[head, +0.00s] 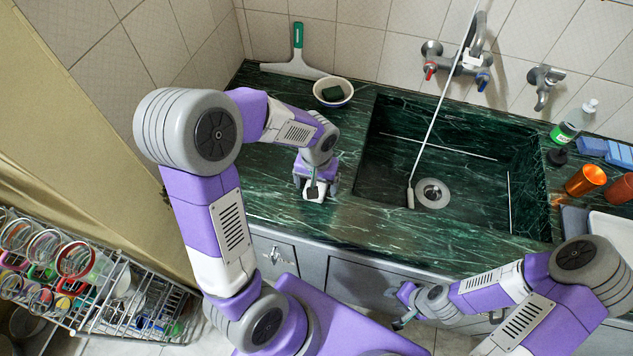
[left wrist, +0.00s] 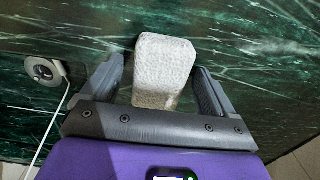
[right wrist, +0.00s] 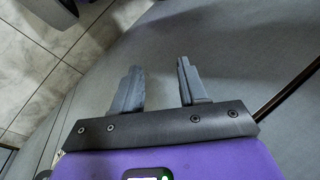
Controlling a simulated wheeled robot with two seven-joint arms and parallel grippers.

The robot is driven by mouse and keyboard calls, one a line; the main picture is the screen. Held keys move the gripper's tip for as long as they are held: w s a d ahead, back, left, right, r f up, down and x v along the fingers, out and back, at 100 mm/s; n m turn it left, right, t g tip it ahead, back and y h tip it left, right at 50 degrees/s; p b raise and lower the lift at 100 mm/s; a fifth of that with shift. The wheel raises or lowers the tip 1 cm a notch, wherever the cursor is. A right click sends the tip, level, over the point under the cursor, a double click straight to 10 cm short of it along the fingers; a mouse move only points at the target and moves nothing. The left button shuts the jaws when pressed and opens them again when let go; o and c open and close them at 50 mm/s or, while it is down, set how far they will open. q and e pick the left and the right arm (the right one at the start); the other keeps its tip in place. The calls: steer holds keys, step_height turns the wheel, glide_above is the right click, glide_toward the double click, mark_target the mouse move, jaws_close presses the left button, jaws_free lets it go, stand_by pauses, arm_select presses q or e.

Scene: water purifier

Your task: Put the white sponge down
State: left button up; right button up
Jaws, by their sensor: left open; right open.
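The white sponge (left wrist: 165,68) is a pale, rough block in the left wrist view. It appears to rest on the dark green marble counter, between the fingers of my left gripper (left wrist: 160,78). The fingers are open, with a gap on each side of the sponge. In the head view a white patch of the sponge (head: 315,191) shows under my left gripper, left of the sink; the rest is hidden. My right gripper (right wrist: 160,82) is open and empty. In the head view my right gripper (head: 399,324) is low, in front of the cabinets.
The dark green sink (head: 390,165) with its drain (head: 432,193) lies to the right. A bowl (head: 333,92) and a squeegee (head: 297,62) stand behind. Orange cups (head: 585,180) and blue sponges (head: 592,146) are at the far right. A dish rack (head: 95,305) is at lower left.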

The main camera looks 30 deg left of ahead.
mark_target(317, 184)
arm_select(q)
step_height(317, 184, up, 12)
steer(key=p, duration=0.3)
steer(key=shift+p, duration=0.35)
arm_select(e)
step_height(317, 184, up, 4)
arm_select(q)
steer(key=shift+s, duration=0.15)
arm_select(e)
steer(key=shift+s, duration=0.1)
